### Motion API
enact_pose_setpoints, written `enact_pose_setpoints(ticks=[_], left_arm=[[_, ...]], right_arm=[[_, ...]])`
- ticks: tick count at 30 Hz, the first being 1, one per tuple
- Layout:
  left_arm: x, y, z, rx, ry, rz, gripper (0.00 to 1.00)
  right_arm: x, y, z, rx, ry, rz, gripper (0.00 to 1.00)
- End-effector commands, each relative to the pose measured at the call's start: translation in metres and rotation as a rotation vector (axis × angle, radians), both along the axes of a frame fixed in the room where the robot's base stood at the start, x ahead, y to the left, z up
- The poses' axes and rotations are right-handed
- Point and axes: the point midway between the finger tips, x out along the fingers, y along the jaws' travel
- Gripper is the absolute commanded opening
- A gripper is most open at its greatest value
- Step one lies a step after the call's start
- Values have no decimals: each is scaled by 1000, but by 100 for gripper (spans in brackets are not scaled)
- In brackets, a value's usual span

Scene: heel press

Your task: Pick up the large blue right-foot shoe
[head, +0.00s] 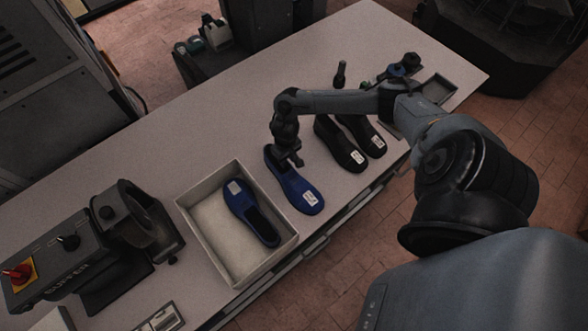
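A blue shoe (299,190) with a white label on its toe lies on the table, just right of an open box. My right gripper (288,160) is directly over this shoe's heel end, at its opening. The fingertips are small and dark here, and I cannot tell whether they are apart or closed on the shoe. A second blue shoe (249,211) lies inside the pale box (187,207), with its label at the far end. My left gripper is not in view.
Two black shoes (340,146) with white labels lie right of the blue shoe, under my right forearm. A machine with a red knob (20,272) stands at the left. A small dark tray (438,88) is at the far right.

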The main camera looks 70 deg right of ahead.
Motion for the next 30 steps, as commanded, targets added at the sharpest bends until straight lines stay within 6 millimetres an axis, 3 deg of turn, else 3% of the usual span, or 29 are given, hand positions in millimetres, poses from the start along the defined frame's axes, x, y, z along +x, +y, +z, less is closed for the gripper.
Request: enact_pose_setpoints(ticks=[11,18,30], left_arm=[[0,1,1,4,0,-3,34],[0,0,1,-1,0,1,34],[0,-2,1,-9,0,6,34]], right_arm=[[0,0,-1,0,0,0,34],[0,0,-1,0,0,0,0],[0,0,-1,-1,0,0,0]])
